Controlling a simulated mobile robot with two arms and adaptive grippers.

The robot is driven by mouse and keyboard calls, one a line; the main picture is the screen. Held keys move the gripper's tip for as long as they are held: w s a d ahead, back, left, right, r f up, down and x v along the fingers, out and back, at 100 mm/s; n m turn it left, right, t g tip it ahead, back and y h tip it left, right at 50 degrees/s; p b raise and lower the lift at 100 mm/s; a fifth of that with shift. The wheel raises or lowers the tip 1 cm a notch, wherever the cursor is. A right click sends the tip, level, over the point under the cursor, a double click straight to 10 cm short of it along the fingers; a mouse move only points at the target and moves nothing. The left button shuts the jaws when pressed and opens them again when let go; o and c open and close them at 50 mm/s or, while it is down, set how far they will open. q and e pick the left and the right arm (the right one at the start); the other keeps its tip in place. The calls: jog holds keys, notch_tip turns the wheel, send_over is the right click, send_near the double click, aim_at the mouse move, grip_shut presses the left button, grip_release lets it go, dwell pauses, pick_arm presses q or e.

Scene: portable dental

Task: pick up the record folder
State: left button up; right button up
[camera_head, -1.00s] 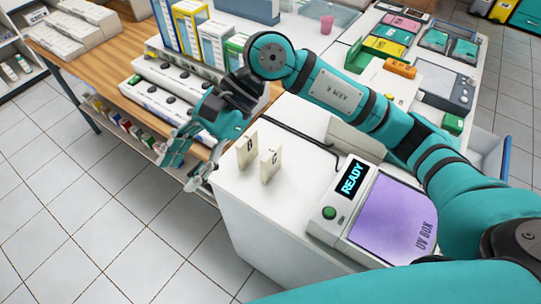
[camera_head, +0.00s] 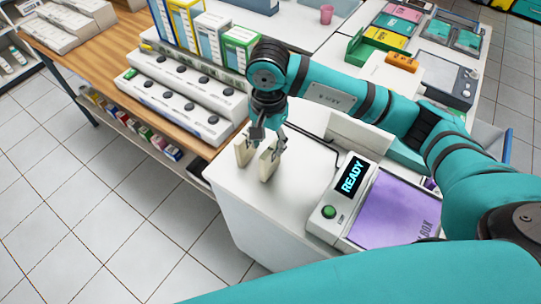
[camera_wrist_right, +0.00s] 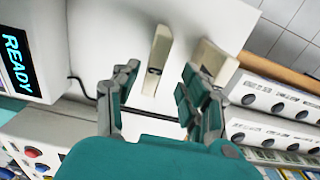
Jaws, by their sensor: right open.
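Two thin cream folders stand upright side by side on the white counter. The nearer one (camera_head: 268,166) is closer to the READY box; the other folder (camera_head: 243,152) is just to its left. I cannot tell which is the record folder. My right gripper (camera_head: 268,142) points down over them, open and empty. In the right wrist view, the nearer folder (camera_wrist_right: 157,55) shows ahead between the spread fingers (camera_wrist_right: 160,80). The other folder (camera_wrist_right: 212,62) shows beyond the right-hand fingertip. Contact cannot be made out. My left gripper is out of view.
The UV box (camera_head: 395,215) with its READY screen stands right of the folders. A black cable (camera_head: 310,135) runs behind them. A white tiered unit with black knobs (camera_head: 180,95) is on the wooden bench at left. The counter's front edge is close to the folders.

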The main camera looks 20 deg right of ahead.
aim_at(271, 158)
jog(key=shift+f, duration=0.55)
jog(key=f+p, duration=0.1)
jog(key=f, duration=0.1)
jog(key=s+f+p, duration=0.1)
jog(key=f, duration=0.1)
jog(key=shift+f+p, duration=0.15)
jog(key=shift+p, duration=0.15)
jog(key=shift+w+f, duration=0.1)
jog(key=shift+f, duration=0.25)
jog(key=shift+c, duration=0.2)
grip_shut()
